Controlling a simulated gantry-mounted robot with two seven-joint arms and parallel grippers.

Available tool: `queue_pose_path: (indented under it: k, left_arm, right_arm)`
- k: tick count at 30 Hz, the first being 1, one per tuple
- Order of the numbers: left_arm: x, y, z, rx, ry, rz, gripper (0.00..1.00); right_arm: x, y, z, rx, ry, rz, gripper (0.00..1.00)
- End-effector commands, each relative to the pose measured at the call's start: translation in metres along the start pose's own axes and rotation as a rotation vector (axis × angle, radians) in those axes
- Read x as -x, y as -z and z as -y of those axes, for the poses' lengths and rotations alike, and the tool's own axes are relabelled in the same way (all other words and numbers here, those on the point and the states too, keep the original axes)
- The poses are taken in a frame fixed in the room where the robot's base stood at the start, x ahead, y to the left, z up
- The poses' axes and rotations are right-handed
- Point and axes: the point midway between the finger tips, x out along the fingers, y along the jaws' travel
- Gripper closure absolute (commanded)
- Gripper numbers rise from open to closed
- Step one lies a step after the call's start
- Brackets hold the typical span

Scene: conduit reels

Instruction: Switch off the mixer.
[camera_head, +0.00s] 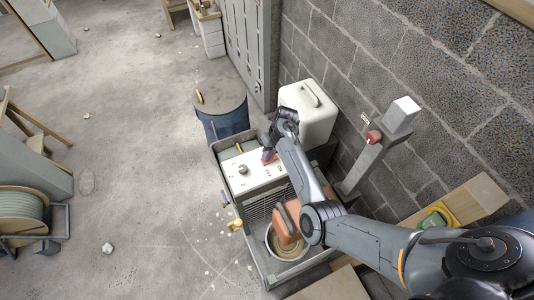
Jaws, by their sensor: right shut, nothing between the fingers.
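An orange-brown mixer (285,222) stands at the front of a grey cart, with its head over a round metal bowl (291,245). My right arm partly covers it, and I cannot make out a switch on it. Behind it is a white panel (250,179) with small dark marks and a round knob (243,169). My right gripper (267,153) is shut and empty, pointing down over the panel's far right part. A small red part (268,158) shows right at its fingertips; I cannot tell whether they touch. My left gripper is out of view.
A white canister with a handle (312,112) stands behind the panel, close to my right arm. A grey post (374,153) with a red knob (373,137) stands by the block wall. A blue drum (222,120) is beyond the cart. Floor left of the cart is mostly clear.

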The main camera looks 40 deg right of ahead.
Motion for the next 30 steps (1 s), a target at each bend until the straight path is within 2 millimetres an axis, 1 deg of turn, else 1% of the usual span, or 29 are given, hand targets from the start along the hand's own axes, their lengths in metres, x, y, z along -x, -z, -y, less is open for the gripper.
queue_pose_path:
  k: [12, 23, 26, 30]
  left_arm:
    - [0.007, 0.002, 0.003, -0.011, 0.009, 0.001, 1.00]
    - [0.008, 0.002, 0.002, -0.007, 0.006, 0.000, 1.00]
    - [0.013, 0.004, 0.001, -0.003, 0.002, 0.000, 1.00]
    - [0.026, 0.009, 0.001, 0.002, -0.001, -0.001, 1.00]
  right_arm:
    - [0.006, 0.000, 0.013, 0.000, 0.001, 0.001, 1.00]
    - [0.008, 0.000, 0.013, 0.000, 0.001, 0.001, 1.00]
    - [0.012, 0.000, 0.011, -0.001, 0.001, 0.001, 1.00]
    - [0.024, -0.001, 0.008, 0.000, 0.001, 0.001, 1.00]
